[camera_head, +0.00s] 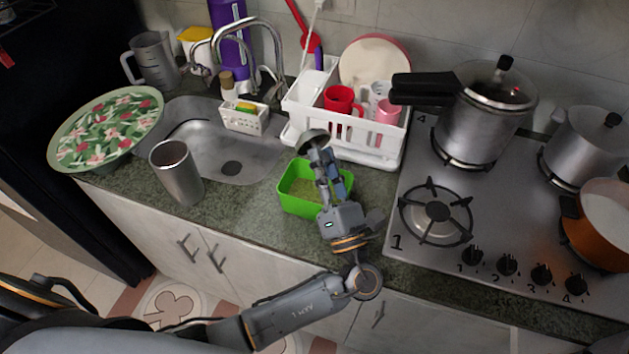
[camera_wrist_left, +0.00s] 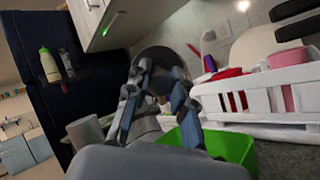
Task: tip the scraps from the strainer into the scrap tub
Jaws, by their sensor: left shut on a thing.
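My left gripper (camera_head: 320,153) reaches over the green scrap tub (camera_head: 296,205) on the counter in front of the dish rack. It is shut on a small grey round piece, apparently the strainer (camera_head: 311,137), held above the tub's back edge. In the left wrist view, the strainer is a dark disc (camera_wrist_left: 156,62) between and beyond the fingertips (camera_wrist_left: 163,75). The strainer looks tilted; any scraps in it are hidden. The tub (camera_wrist_left: 228,145) also shows below the fingers there. Something brownish-green covers its floor. My right gripper is out of view.
A white dish rack (camera_head: 345,133) with cups stands just behind the tub. The sink (camera_head: 212,155), a steel tumbler (camera_head: 177,172) and a floral tray (camera_head: 105,128) are to the left. The hob (camera_head: 460,260) with pots is to the right. Counter in front of the tumbler is mostly clear.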

